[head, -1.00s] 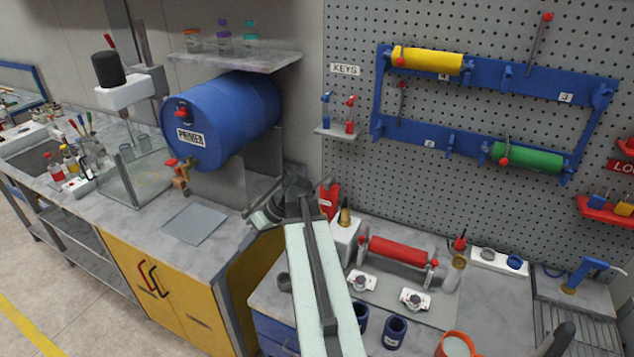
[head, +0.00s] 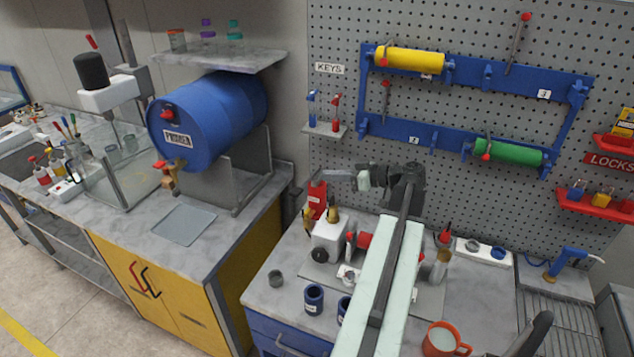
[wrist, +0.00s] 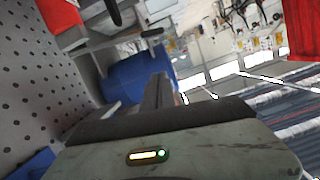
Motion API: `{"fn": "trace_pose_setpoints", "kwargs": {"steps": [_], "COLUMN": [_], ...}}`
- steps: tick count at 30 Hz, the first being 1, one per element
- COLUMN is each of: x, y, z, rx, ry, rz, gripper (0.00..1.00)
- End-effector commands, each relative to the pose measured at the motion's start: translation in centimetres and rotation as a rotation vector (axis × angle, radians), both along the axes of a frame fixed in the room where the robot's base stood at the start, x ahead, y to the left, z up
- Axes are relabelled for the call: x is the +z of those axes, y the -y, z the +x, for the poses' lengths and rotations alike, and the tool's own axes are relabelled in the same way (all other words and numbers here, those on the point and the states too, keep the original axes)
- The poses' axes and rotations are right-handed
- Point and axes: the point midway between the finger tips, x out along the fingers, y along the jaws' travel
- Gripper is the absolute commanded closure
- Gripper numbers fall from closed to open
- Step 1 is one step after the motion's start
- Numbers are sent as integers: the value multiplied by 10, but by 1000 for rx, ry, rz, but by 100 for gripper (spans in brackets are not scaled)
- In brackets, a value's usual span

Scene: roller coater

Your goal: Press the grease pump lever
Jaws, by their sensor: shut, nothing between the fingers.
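A small red unit with a white label (head: 316,200) stands at the back left of the workbench, by the pegboard. It may be the grease pump; I cannot make out its lever clearly. My gripper (head: 336,176) is shut and empty, pointing left just above and beside this unit. I cannot tell whether it touches anything. In the wrist view, my dark fingers (wrist: 158,90) point toward the blue drum. A red part (wrist: 58,22) and a dark rod (wrist: 114,10) show at its upper left.
A white housing (head: 330,238) stands in front of the red unit, with a red roller (head: 364,241) partly behind my arm. Blue cups (head: 314,298) and an orange mug (head: 444,340) stand nearer. The pegboard (head: 420,110) rises behind. The blue drum (head: 215,115) is left.

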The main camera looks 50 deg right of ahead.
Motion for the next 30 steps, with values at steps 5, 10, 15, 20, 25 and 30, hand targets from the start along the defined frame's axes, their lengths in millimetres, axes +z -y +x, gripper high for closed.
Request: {"fn": "trace_pose_setpoints", "kwargs": {"steps": [5, 10, 15, 20, 25, 30], "x": [-12, -21, -47, -61, -62, -61], "y": [-12, -24, -31, -33, -34, -34], "z": [34, 69, 82, 81, 81, 81], "rx": [4, 4, 0, 0, 0, 0], "ry": [0, -1, -1, -1, -1, -1], "rz": [0, 0, 1, 1, 1, 1], "gripper": [100, 100, 100, 100, 100, 100]}}
